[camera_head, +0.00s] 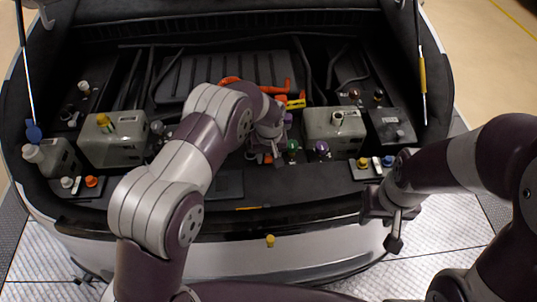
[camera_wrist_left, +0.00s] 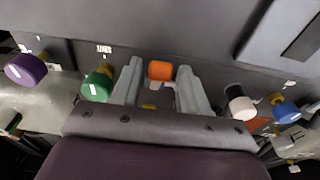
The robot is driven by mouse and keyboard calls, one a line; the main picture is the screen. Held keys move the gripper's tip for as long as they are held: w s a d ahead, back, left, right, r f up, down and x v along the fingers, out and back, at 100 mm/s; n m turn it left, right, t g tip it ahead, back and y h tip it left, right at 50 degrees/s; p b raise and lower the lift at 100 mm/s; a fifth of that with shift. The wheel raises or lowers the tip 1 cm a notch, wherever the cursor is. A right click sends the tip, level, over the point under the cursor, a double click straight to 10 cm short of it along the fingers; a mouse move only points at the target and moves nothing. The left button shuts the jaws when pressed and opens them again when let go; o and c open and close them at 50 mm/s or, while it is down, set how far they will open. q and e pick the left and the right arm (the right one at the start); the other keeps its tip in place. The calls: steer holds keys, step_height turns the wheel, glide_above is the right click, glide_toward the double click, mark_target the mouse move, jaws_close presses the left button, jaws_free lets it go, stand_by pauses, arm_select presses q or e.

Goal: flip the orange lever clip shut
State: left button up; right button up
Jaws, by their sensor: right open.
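My left gripper (camera_head: 268,150) reaches down into the engine bay, and its arm hides part of it. In the left wrist view its two fingers (camera_wrist_left: 160,92) stand apart. An orange block (camera_wrist_left: 160,70), which looks like the end of the lever clip, shows between and beyond the fingertips, with narrow gaps at its sides. I cannot tell whether the clip is up or down. In the head view only a bit of orange (camera_head: 268,158) shows beside the gripper. My right gripper (camera_head: 388,208) is open over the front bumper edge at the right.
Green (camera_wrist_left: 97,84) and purple (camera_wrist_left: 26,69) caps stand left of the fingers; white (camera_wrist_left: 241,107) and blue (camera_wrist_left: 285,112) ones stand right. Grey tanks (camera_head: 112,143) (camera_head: 334,132) flank the arm. Orange cable (camera_head: 285,88) lies behind.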

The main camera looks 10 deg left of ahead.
arm_select(q)
steer(key=shift+o, duration=0.7)
